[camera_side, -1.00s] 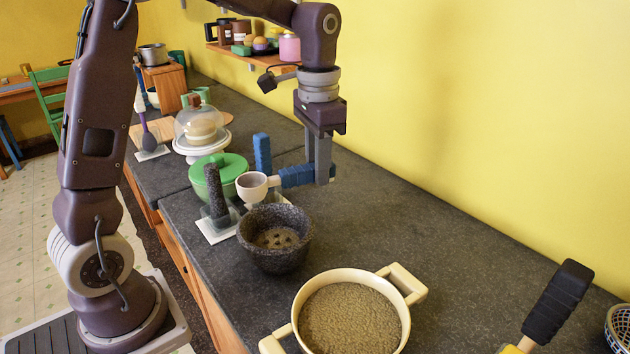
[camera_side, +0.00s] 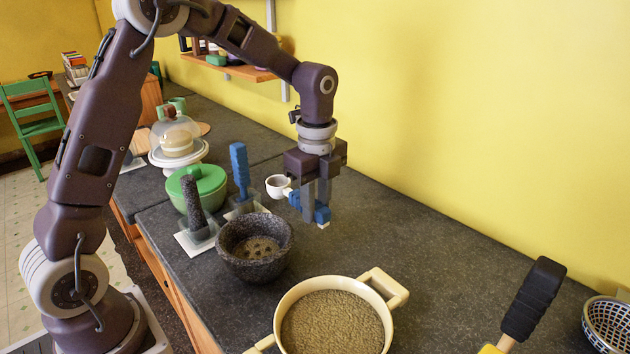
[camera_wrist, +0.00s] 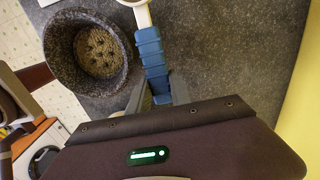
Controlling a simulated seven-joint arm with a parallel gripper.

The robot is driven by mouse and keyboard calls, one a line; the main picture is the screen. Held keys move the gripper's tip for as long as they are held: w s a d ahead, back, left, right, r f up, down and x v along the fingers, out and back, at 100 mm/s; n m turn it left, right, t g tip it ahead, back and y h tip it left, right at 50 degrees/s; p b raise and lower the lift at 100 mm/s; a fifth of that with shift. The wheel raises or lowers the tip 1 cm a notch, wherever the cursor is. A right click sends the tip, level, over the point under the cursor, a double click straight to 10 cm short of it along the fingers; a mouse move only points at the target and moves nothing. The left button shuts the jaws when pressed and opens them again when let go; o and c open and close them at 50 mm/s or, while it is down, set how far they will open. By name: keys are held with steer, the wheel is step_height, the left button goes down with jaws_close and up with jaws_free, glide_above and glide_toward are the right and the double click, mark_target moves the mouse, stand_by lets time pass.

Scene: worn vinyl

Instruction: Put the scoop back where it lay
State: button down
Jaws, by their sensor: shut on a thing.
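The scoop has a pale cup (camera_side: 278,186) and a blue segmented handle (camera_side: 322,213). My gripper (camera_side: 315,212) is shut on this handle and holds it low over the dark counter, right of the stone mortar (camera_side: 238,262). Whether the scoop touches the counter cannot be told. In the wrist view the blue handle (camera_wrist: 152,55) runs up from between the fingers, and the cup is partly cut off at the top edge. The mortar (camera_wrist: 62,85) is left of it there, with brown stuff and several dark spots inside.
A cream pot (camera_side: 288,297) of grainy stuff stands in front. Behind the mortar are a pestle (camera_side: 193,200) upright on a white base, another upright blue handle (camera_side: 240,165) and a green lidded bowl (camera_side: 205,178). A black-handled tool (camera_side: 533,298) is front right. Counter right of my gripper is clear.

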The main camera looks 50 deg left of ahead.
steer(key=shift+f, duration=1.25)
glide_above(316, 255)
steer(key=shift+f, duration=3.5)
steer(key=c, duration=1.1)
jaws_free()
steer(key=shift+d+r, duration=0.1)
steer(key=shift+r, duration=3.9)
steer(key=shift+r, duration=0.1)
